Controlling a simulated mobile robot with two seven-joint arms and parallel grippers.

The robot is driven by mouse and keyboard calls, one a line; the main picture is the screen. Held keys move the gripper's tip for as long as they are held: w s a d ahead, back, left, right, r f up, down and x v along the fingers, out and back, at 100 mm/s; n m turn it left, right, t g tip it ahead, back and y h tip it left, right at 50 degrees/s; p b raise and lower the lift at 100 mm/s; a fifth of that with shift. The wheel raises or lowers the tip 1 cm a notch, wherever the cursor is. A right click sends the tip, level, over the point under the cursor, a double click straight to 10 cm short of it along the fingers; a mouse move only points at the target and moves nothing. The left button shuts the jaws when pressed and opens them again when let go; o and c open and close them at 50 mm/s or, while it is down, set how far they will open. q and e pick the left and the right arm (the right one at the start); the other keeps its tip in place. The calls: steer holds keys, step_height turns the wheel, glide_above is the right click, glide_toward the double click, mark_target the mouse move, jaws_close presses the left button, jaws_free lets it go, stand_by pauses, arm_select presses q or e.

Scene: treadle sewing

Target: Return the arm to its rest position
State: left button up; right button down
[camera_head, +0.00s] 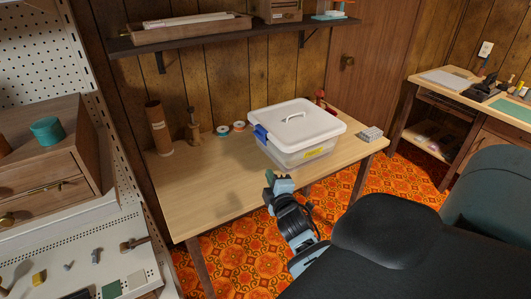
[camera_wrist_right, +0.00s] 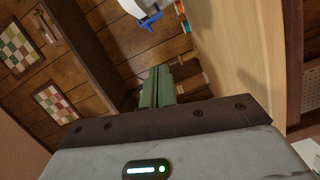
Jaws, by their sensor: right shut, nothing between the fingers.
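My right gripper (camera_head: 279,183) is at the front edge of the wooden table (camera_head: 210,187) in the head view, just in front of the lidded plastic box. Its green fingers (camera_wrist_right: 157,87) are together in the right wrist view, with nothing between them. My dark right arm comes from the lower right, off the table's front side. The gripper looks apart from the box, though its exact height over the table edge is hard to tell. My left gripper is not in view.
The white-lidded box (camera_head: 297,117) with a blue latch stands on the table. A brown cylinder (camera_head: 158,129), thread spools (camera_head: 223,130) and a grey block (camera_head: 370,133) stand around it. A shelf (camera_head: 230,36) hangs above. The table's front left is clear.

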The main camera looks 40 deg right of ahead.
steer(key=s+a+f+m+g+y+p, duration=0.2)
steer(key=s+a+f+m+g+y, duration=0.3)
steer(key=s+a+f, duration=1.05)
arm_select(q)
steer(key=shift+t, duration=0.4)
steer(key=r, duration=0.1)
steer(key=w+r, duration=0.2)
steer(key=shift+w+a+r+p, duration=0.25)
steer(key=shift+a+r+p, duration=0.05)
steer(key=shift+p, duration=0.05)
arm_select(e)
steer(key=s+a+f+m+g+y, duration=0.1)
steer(key=s+a, duration=0.3)
steer(key=s, duration=0.5)
steer(key=s+a+f+m+y, duration=0.1)
steer(key=s+a+m+y, duration=0.1)
steer(key=s+a, duration=0.3)
steer(key=s+y, duration=0.1)
steer(key=s, duration=0.3)
steer(key=shift+s+f+g+y, duration=0.2)
steer(key=shift+g+y, duration=0.1)
steer(key=shift+g, duration=0.1)
